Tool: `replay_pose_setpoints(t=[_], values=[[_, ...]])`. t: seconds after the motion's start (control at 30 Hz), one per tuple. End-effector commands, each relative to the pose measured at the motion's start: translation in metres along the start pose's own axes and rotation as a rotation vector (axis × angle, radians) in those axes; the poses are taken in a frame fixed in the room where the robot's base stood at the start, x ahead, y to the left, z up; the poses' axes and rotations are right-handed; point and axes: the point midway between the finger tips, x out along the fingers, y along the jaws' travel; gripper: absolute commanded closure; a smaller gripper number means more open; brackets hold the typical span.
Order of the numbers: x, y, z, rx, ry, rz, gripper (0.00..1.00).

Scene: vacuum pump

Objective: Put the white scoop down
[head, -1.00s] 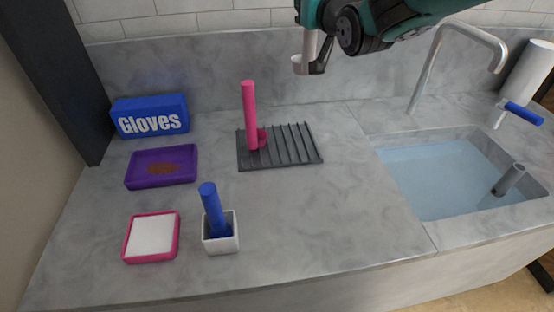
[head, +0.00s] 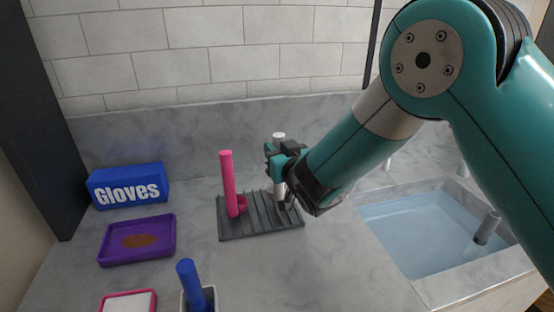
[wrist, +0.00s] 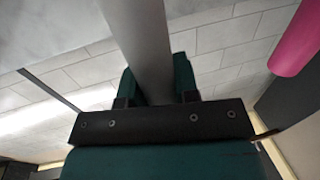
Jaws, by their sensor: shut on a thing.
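The white scoop stands upright in my gripper, its top end (head: 279,136) showing above the fingers and a pale lower part (head: 279,191) below them. It is over the right part of the grey ribbed rack (head: 235,228); its lower end is at about the rack's surface, but I cannot tell whether it touches. My gripper (head: 279,164) is shut on its handle. In the wrist view the handle (wrist: 142,35) runs between the two fingers (wrist: 158,85). The scoop's bowl is not clear to see.
A pink scoop (head: 228,180) stands on the rack's left part, close by; it also shows in the wrist view (wrist: 297,42). A blue Gloves box (head: 128,186), purple tray (head: 110,258) and blue-handled tool (head: 190,282) are left. The water-filled sink (head: 415,235) is right.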

Motion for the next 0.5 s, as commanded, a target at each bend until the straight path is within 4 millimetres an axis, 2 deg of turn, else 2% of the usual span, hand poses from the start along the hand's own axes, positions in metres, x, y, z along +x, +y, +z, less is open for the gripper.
replay_pose_setpoints(t=[0.03, 0.13, 0.5], values=[[0.0, 0.0, 0.011, -0.002, -0.004, 0.0, 1.0], [0.0, 0.0, 0.024, -0.001, -0.002, 0.0, 1.0], [0.0, 0.0, 0.029, 0.0, 0.0, 0.0, 1.0]])
